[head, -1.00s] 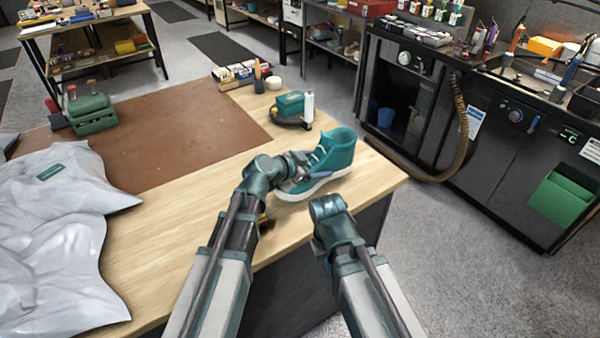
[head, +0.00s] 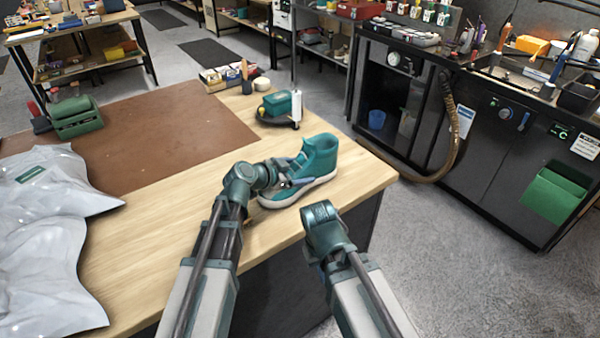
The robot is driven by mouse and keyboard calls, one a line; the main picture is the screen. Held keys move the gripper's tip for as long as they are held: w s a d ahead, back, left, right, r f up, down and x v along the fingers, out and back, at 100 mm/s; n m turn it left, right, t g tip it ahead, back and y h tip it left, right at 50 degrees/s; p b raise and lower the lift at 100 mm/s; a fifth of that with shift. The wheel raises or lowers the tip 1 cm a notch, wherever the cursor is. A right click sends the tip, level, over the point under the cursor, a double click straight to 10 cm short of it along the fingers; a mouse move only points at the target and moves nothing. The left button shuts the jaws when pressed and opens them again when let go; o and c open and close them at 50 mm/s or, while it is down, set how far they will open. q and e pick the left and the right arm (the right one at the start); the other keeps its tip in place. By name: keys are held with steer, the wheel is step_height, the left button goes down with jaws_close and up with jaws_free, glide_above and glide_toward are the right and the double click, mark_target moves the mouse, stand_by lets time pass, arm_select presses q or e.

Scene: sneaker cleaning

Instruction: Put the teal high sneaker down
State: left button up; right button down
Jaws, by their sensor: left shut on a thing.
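The teal high sneaker (head: 318,158) with a white sole is near the right end of the wooden table (head: 205,220). It is upright, toe toward the lower left, heel toward the right. It looks at or very near the tabletop; I cannot tell whether the whole sole touches. My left gripper (head: 290,184) is shut on the sneaker at its near side, and my wrist hides part of the toe area. My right gripper (head: 318,222) is in front of the table's near edge, apart from the sneaker; its fingers are hidden.
A brown mat (head: 150,130) covers the table's back left. A grey-white plastic bag (head: 50,235) lies at the left. A green case (head: 75,117) stands on the mat. A teal box on a round black base (head: 278,104) stands behind the sneaker. Bare wood surrounds the sneaker.

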arm_select(q)
steer(key=o, duration=1.5)
steer(key=shift+o, duration=0.2)
steer(key=shift+s+r, duration=0.15)
steer(key=shift+r, duration=0.05)
steer(key=p+v, duration=0.5)
steer(key=v, duration=0.5)
steer(key=shift+s+a+r, duration=0.1)
steer(key=shift+s+a, duration=0.05)
steer(key=shift+s+a+r, duration=0.2)
steer(key=shift+s+a, duration=0.2)
steer(key=shift+s+f, duration=0.1)
